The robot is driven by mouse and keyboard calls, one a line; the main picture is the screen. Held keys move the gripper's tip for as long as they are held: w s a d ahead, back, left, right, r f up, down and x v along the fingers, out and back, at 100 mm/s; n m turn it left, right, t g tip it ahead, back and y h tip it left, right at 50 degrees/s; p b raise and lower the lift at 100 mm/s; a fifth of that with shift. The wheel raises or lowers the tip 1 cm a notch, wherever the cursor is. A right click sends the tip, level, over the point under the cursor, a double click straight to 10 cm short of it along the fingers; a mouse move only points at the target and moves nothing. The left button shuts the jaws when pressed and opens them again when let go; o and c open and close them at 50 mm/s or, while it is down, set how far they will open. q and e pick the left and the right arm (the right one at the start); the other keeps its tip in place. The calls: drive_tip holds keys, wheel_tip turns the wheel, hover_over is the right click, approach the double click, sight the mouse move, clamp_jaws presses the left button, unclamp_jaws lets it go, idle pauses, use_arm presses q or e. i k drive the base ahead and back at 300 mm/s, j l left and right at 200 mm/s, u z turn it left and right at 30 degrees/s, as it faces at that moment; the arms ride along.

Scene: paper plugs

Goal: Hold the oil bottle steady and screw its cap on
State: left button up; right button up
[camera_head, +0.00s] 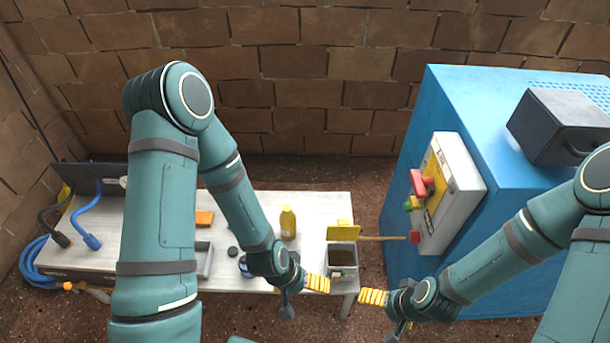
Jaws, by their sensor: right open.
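A yellow bottle (288,224), which looks like the oil bottle, stands upright on the white table to the right of my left forearm. A small dark round piece (233,252) lies on the table left of that forearm; I cannot tell if it is the cap. My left gripper (318,284), with yellow ribbed fingers, is at the table's front edge, below and right of the bottle and apart from it. Whether it is open is unclear. My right gripper (372,297) is open and empty, just right of the table, away from the bottle.
A grey bin (342,262) with a yellow piece (342,233) behind it is at the table's right end. An orange block (204,218) and a grey tray (204,260) are on the left. A blue cabinet (500,120) with a control box (452,190) stands right.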

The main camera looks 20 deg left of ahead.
sight(287, 219)
drive_tip(key=u, duration=1.3)
drive_tip(key=i+u, duration=0.15)
drive_tip(key=u, duration=0.25)
drive_tip(key=i+u, duration=0.15)
drive_tip(key=u, duration=0.3)
drive_tip(key=i+u, duration=0.15)
drive_tip(key=u, duration=0.25)
